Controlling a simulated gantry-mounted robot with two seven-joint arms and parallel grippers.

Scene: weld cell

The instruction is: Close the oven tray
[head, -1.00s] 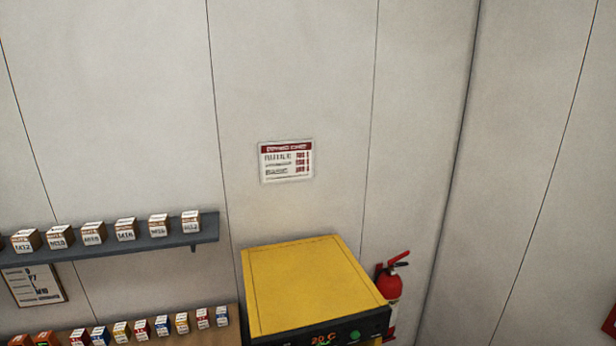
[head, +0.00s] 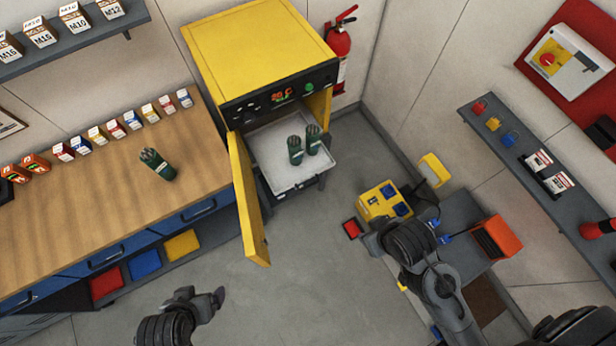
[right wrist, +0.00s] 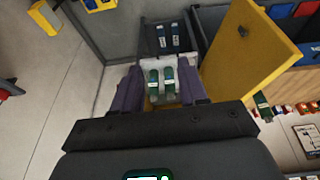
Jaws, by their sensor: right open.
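The yellow oven (head: 262,48) stands against the wall, its yellow door (head: 247,195) swung open to the left. Its pale tray (head: 268,143) is slid out and carries two green canisters (head: 304,145). My right gripper (head: 368,240) is right of the tray's front and apart from it; its fingertips are hard to make out in the head view. In the right wrist view my right gripper (right wrist: 163,90) is open, with the tray and canisters showing beyond and between its fingers. My left gripper (head: 217,297) is low in front of the bench, its finger gap unclear.
A wooden bench (head: 110,210) with small boxes and another green canister (head: 157,164) stands left of the oven. A fire extinguisher (head: 340,45) hangs right of it. A yellow unit (head: 382,203) is near my right arm. The floor before the door is clear.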

